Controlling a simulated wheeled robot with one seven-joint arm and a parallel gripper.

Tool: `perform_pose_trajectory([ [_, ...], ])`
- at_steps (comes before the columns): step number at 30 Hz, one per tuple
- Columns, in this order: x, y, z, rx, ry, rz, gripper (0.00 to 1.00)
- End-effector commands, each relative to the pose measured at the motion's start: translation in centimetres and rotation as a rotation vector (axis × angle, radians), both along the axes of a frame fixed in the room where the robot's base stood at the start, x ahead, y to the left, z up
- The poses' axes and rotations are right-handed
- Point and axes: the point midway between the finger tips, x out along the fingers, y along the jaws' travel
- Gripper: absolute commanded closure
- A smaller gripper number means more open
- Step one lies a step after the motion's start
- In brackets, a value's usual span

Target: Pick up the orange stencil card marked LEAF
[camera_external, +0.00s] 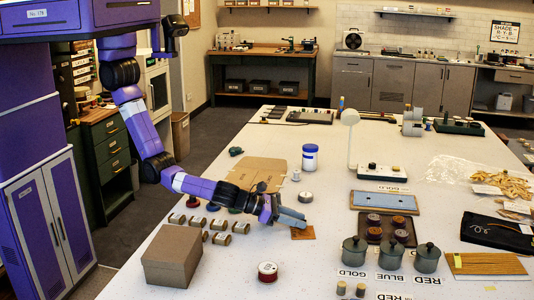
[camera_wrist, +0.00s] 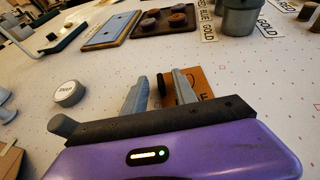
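The orange stencil card (camera_external: 303,233) lies on the white table, just below and beside my gripper (camera_external: 292,217) in the external view. In the wrist view the card (camera_wrist: 205,82) shows behind and to the right of the right finger, with part of a dark letter visible. The rest of its marking is hidden by the finger and gripper body. My gripper (camera_wrist: 161,76) has its two grey fingers apart. A small dark shape shows in the gap between them; I cannot tell what it is. I see no card held between the fingers.
A round labelled tin (camera_wrist: 68,92) stands left of the fingers. Cardboard sheets (camera_external: 250,174), a white-and-blue jar (camera_external: 310,158) and a brown tray (camera_external: 372,238) are nearby. A cardboard box (camera_external: 172,256) and several small rolls stand left.

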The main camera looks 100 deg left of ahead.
Motion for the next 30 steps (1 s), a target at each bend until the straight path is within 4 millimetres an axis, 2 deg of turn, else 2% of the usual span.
perform_pose_trajectory([
  [3, 0.63, 0.13, -0.3, -0.001, 0.001, -0.001, 0.66],
  [11, 0.7, 0.15, -0.36, -0.002, 0.001, -0.001, 0.68],
  [15, 0.69, 0.14, -0.36, -0.002, 0.001, -0.001, 0.96],
  [16, 0.69, 0.15, -0.36, -0.002, 0.001, -0.001, 1.0],
  [30, 0.71, 0.15, 0.0, -0.001, 0.0, -0.001, 1.0],
])
